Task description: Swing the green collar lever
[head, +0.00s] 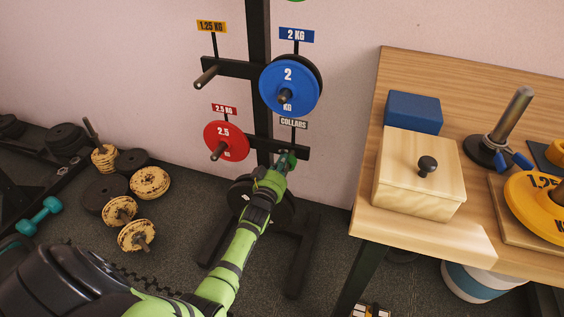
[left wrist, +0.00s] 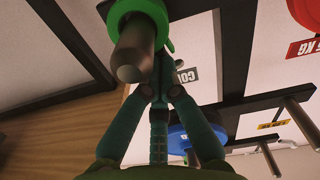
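The green collar (left wrist: 122,12) is a bright green ring around the end of a metal peg (left wrist: 135,55) in the left wrist view. A small green piece, seemingly its lever (left wrist: 169,46), shows just behind the peg. My left gripper (left wrist: 160,75) has its fingers drawn together, with the tips at or very near that piece. I cannot tell whether the lever is between them. In the head view my left gripper (head: 284,164) is at the rack's peg under the COLLARS sign (head: 293,123) and mostly hides the collar. My right gripper is not in view.
A blue plate (head: 289,78) and a red plate (head: 226,141) hang on rack pegs close to my left arm. A wooden table (head: 470,72) at the right carries a wooden box (head: 412,180), a blue block (head: 412,110) and a yellow plate (head: 530,200). Loose plates lie on the left floor.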

